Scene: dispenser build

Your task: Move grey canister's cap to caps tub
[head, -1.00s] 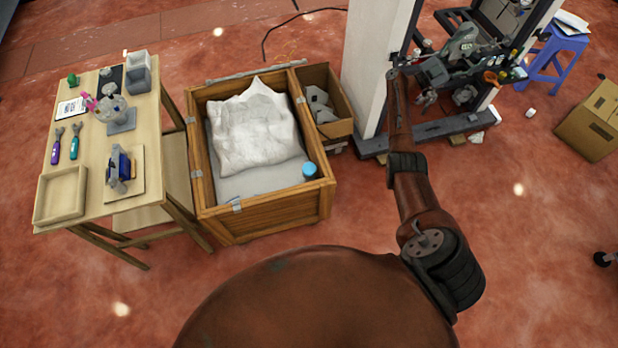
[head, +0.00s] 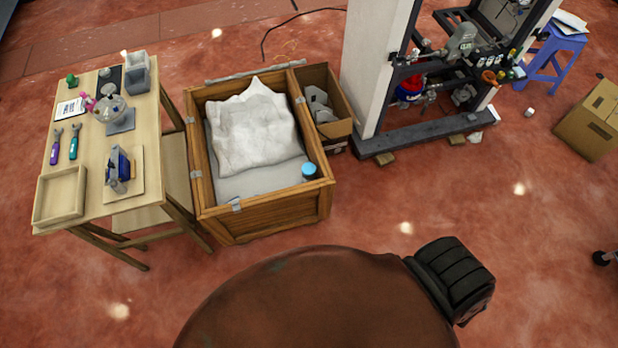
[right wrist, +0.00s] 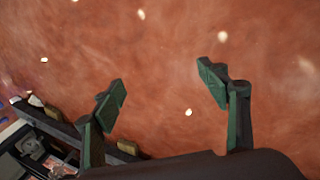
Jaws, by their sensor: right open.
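I cannot tell surely which thing is the grey canister or which is the caps tub. A small grey item (head: 105,72) stands at the back of the wooden table, left of a grey square container (head: 138,74). A blue-topped round item (head: 308,170) stands in the front right corner of the wooden crate (head: 262,217). My right gripper (right wrist: 162,82) is open and empty in the right wrist view, with only red floor between its fingers. It is outside the head view. My left gripper shows in neither view.
The table holds a wooden tray (head: 60,195), a blue and grey device (head: 118,168), a clear bowl (head: 110,109) and two plier-like tools. A rack with bottles and a white post (head: 372,60) stand at the back right. A cardboard box (head: 592,122) is far right.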

